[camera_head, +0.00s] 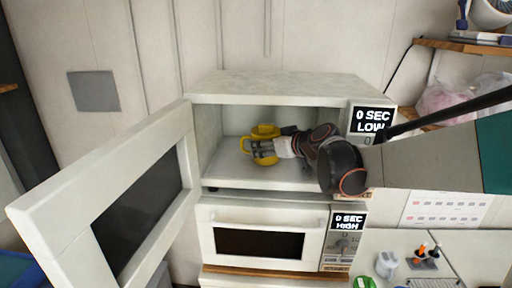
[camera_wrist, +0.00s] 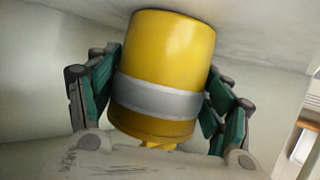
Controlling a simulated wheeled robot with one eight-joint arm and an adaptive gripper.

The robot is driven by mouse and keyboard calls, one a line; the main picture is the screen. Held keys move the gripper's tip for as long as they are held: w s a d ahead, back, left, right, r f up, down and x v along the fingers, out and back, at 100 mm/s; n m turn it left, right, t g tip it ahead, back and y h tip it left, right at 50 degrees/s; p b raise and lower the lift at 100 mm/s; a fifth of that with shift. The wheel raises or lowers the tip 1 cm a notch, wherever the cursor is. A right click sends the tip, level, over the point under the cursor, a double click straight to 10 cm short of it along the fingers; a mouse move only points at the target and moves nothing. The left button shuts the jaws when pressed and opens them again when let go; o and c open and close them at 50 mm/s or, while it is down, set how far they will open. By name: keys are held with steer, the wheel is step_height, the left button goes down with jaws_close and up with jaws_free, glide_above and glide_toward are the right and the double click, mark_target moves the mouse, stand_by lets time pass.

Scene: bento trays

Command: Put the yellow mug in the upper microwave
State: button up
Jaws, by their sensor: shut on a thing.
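The yellow mug (camera_head: 264,131) is inside the open upper microwave (camera_head: 280,88). In the wrist view the mug (camera_wrist: 170,50) is a yellow cylinder with a grey band, between the green-padded fingers of my gripper (camera_wrist: 160,100). My gripper (camera_head: 262,148) is shut on the mug, reaching in from the right through the open front. The upper microwave's door (camera_head: 75,190) is swung wide open to the left. I cannot tell whether the mug touches the microwave floor.
A lower microwave (camera_head: 205,240) with a shut door stands below the upper one. The upper microwave's control panel (camera_head: 372,121) is just right of the opening, close to my arm. A white cup (camera_head: 387,263) and small items stand at the lower right.

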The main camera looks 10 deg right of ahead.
steer(key=shift+r, duration=0.1)
steer(key=shift+s, duration=0.1)
steer(key=shift+f, duration=0.2)
steer(key=o, duration=1.5)
